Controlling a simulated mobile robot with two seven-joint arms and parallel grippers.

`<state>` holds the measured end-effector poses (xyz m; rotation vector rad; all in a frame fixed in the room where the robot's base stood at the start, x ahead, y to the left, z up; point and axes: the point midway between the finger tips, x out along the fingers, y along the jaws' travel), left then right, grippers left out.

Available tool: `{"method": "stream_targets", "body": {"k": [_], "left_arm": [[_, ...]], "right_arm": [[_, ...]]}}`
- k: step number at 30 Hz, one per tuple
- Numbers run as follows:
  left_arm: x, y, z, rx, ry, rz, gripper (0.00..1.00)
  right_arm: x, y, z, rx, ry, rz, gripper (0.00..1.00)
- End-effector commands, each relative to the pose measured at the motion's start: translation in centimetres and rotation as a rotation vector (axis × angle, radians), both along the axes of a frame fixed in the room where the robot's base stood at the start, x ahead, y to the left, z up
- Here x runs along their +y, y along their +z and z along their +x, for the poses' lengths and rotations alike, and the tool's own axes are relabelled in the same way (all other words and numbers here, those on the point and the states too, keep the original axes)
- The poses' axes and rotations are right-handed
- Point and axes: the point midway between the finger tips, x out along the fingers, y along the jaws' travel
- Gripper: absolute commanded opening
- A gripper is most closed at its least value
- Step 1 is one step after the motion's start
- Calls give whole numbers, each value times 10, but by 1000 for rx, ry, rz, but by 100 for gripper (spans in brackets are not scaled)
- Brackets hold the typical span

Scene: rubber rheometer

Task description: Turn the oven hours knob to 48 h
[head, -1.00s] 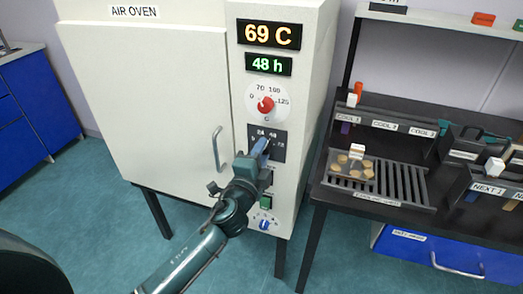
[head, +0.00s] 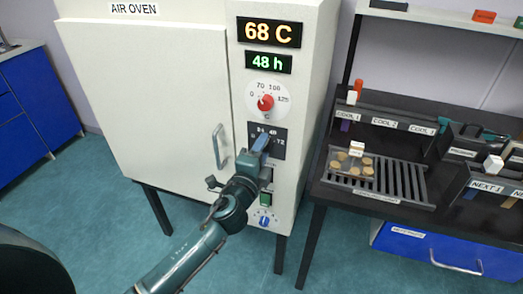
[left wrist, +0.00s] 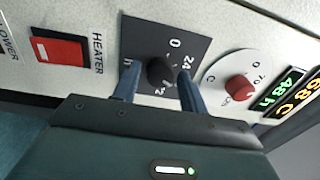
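The white air oven (head: 150,95) has a black hours dial plate (head: 281,140) on its right-hand panel. The green display (head: 269,63) reads 48 h. In the left wrist view the black hours knob (left wrist: 161,72) sits on its plate between the two blue fingers of my left gripper (left wrist: 158,88). The fingers are apart, with small gaps to the knob on both sides. In the head view my left gripper (head: 259,143) is at the dial and hides the knob. My right gripper is not in view.
A red temperature knob (head: 266,102) sits just above the hours dial, under the 68 C display (head: 269,32). A red heater switch (left wrist: 60,51) is close by in the left wrist view. The oven door handle (head: 219,147) juts out left of my gripper. A dark bench (head: 330,190) stands at right.

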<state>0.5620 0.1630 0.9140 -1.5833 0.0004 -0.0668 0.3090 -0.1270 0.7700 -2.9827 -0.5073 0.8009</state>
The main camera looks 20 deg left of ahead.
Motion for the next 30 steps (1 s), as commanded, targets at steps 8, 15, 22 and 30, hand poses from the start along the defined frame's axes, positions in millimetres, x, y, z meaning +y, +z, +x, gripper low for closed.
{"method": "stream_targets", "body": {"k": [8, 15, 22, 30], "left_arm": [[0, 0, 0, 0, 1, -1, 51], [1, -3, -16, 3, 0, -2, 51], [3, -6, -66, 4, 1, -2, 51], [5, -8, -116, 3, 1, -2, 51]], "right_arm": [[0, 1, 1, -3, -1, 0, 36], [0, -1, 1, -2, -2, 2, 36], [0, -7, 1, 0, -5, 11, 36], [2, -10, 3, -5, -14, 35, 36]]}}
